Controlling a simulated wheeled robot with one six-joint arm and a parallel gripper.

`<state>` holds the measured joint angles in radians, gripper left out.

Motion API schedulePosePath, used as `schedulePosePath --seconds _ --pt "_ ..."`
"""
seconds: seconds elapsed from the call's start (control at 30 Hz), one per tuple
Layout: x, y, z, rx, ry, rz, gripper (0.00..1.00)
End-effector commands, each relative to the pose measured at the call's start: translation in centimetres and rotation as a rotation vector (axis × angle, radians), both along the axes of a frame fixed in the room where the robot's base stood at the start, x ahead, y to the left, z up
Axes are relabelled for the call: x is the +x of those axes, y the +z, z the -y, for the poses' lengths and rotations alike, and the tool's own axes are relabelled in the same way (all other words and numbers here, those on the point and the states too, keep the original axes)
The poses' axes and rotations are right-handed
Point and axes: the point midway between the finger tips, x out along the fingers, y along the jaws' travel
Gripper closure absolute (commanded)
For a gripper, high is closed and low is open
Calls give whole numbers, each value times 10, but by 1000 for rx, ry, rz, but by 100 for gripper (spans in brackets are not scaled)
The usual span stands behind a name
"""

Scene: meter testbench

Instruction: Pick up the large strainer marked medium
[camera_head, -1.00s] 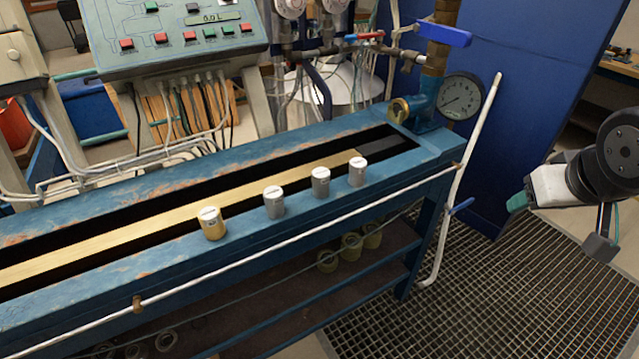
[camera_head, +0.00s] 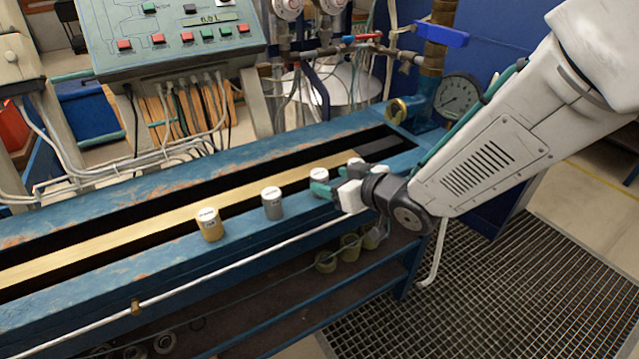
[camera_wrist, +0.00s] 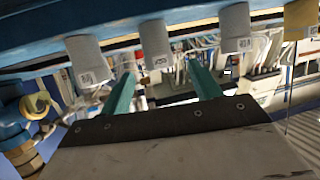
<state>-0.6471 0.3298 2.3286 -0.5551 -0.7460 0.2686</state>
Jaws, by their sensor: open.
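Several cylindrical strainers stand upright in a row on the blue bench. From left in the head view they are a brass-coloured one with a white top (camera_head: 209,226), a grey one (camera_head: 272,205), another grey one (camera_head: 319,177), and a last one mostly hidden behind my gripper. Their labels are too small to read, so I cannot tell which is marked medium. My gripper (camera_head: 333,181) is open and empty, close to the third strainer. In the wrist view, that strainer (camera_wrist: 155,45) appears between and beyond the two teal fingers of my gripper (camera_wrist: 160,70); contact is not visible.
The blue bench (camera_head: 110,275) has a long dark slot with a brass bar (camera_head: 130,228). A white pipe (camera_head: 230,258) runs along its front. A pressure gauge (camera_head: 457,97) and brass fitting (camera_head: 397,111) stand at its right end. A control panel (camera_head: 170,35) is behind.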

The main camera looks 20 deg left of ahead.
Motion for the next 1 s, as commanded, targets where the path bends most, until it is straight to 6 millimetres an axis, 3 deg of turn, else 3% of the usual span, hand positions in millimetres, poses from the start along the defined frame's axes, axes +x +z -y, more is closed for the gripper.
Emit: schedulePosePath --seconds 0.2,0.53,0.73,1.0 --pt "16 -11 -27 0 1 0 37" --pt "20 -13 -33 0 -2 0 37" --pt "20 -13 -33 0 -2 1 88" --pt "20 -13 -33 0 -2 1 88"
